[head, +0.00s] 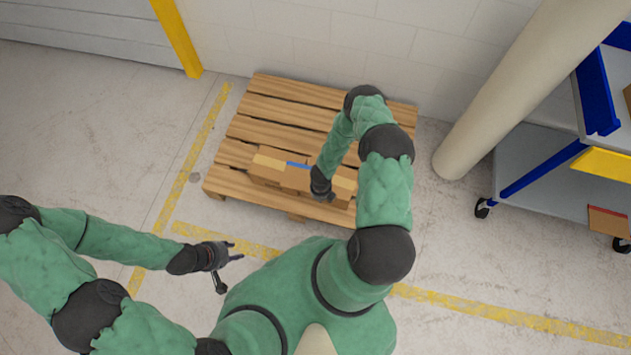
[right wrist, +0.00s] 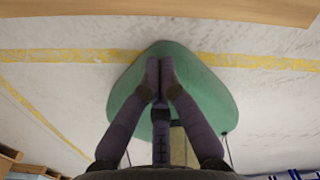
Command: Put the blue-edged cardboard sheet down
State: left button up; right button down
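A thin blue edge (head: 297,164) shows on top of the brown cardboard on the pallet, left of my right gripper. It appears to be the cardboard sheet's edge; how the sheet lies is hard to tell. My right gripper (head: 322,193) is just right of it, over the cardboard and partly hidden by its wrist. In the right wrist view the right gripper's fingers (right wrist: 160,76) meet at the tips, with no sheet visible between them. My left gripper (head: 234,252) is empty over the floor, its fingers spread.
Cardboard boxes (head: 266,167) stand along the near edge of the wooden pallet (head: 285,92). A wall is behind it. A thick pale column (head: 530,85) and a blue-edged cart (head: 540,172) stand to the right. The floor at left is clear, with yellow lines.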

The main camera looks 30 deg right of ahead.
notch_tip(320, 180, down, 11)
jog(key=b, duration=0.5)
pick_arm(q)
notch_tip(320, 180, down, 7)
jog(key=b, duration=0.2)
jog(key=shift+f, duration=0.15)
pick_arm(e)
jog(key=shift+w+d+r, duration=0.15)
jog(key=shift+w, duration=0.5)
jog(key=shift+w+d+r, duration=0.2)
jog(key=shift+w, duration=0.4)
jog(key=shift+w+d+r, duration=0.15)
jog(key=shift+w, duration=0.5)
